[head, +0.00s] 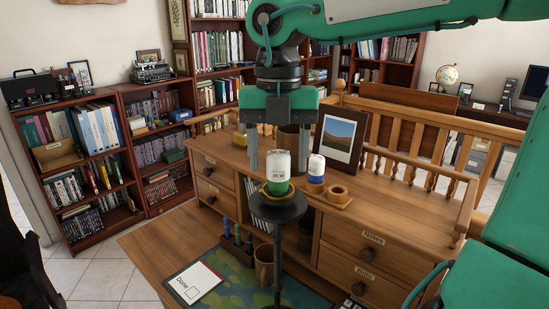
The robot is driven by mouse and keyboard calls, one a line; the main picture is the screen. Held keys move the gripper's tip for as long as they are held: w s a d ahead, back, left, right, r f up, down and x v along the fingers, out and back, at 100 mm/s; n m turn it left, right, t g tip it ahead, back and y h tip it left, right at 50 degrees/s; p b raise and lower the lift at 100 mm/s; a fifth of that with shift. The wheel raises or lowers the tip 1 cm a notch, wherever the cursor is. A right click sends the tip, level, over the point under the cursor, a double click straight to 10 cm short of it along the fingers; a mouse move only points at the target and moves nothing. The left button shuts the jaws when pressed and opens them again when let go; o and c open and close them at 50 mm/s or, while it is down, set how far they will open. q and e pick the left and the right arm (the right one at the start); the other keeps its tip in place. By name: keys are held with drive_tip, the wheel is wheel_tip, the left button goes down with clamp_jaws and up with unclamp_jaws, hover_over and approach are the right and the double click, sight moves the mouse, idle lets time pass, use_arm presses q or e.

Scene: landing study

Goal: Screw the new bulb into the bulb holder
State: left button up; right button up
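A bulb with a white and green body (278,171) and lettering on it stands upright on the round black bulb holder (290,212), which sits on a thin dark pole. A yellowish ring shows around its base; how deep it is seated I cannot tell. My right gripper (279,168) points down over the bulb. Its two grey fingers are wide apart, one on each side of the bulb's upper part, with visible gaps. A white and blue bulb (316,169) stands in a wooden two-cup rack (339,199) just to the right. My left gripper is not in view.
A wooden desk (152,244) with drawers and a raised back shelf surrounds the stand. A framed landscape picture (340,138) stands behind the rack. A wooden railing (409,158) runs behind.

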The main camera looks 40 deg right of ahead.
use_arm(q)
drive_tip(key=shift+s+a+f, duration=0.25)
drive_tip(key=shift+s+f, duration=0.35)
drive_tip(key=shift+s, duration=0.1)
use_arm(e)
wheel_tip(320, 180, up, 14)
drive_tip(key=shift+w+d, duration=0.25)
